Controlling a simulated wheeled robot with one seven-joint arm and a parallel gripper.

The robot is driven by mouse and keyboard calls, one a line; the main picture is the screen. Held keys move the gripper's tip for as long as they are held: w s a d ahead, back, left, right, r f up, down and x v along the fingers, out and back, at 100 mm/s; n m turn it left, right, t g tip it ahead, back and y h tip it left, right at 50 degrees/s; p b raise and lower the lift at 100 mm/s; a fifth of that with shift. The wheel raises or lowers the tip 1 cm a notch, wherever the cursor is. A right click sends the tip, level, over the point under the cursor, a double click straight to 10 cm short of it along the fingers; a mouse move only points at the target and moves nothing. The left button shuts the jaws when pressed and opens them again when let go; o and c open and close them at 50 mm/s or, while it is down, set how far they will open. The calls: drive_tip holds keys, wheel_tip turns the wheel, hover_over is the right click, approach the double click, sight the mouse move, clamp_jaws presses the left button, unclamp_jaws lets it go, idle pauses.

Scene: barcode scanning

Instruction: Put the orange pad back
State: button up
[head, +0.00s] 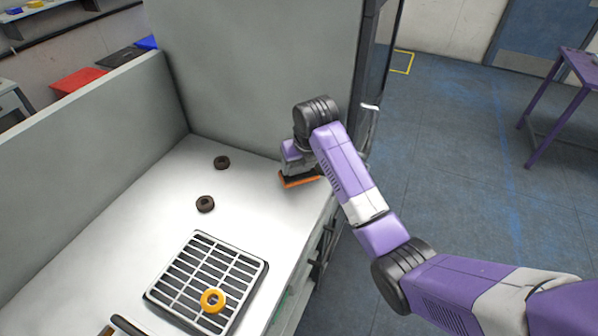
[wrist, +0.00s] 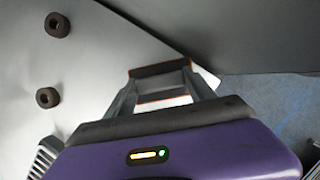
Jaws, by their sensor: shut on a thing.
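The orange pad (head: 299,181) is a flat, dark piece with an orange edge. It is low over the far right corner of the white worktop, beside the grey back panel. My gripper (wrist: 162,84) is shut on it; the wrist view shows orange-edged parts of the pad (wrist: 163,68) between the two fingers. In the head view my arm comes from the lower right and its wrist hides part of the pad. I cannot tell whether the pad touches the worktop.
Two dark rings (head: 221,162) (head: 205,204) lie on the worktop (head: 150,215). A grey grate (head: 178,277) with a yellow ring (head: 212,300) on it is nearer. Grey panels (head: 255,75) stand at the back and left. The worktop's right edge drops to blue floor.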

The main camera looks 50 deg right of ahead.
sight(300, 171)
drive_tip(key=shift+f, duration=1.65)
drive_tip(key=shift+f, duration=0.1)
drive_tip(key=o, duration=1.3)
drive_tip(key=v, duration=1.2)
drive_tip(key=shift+b, duration=0.4)
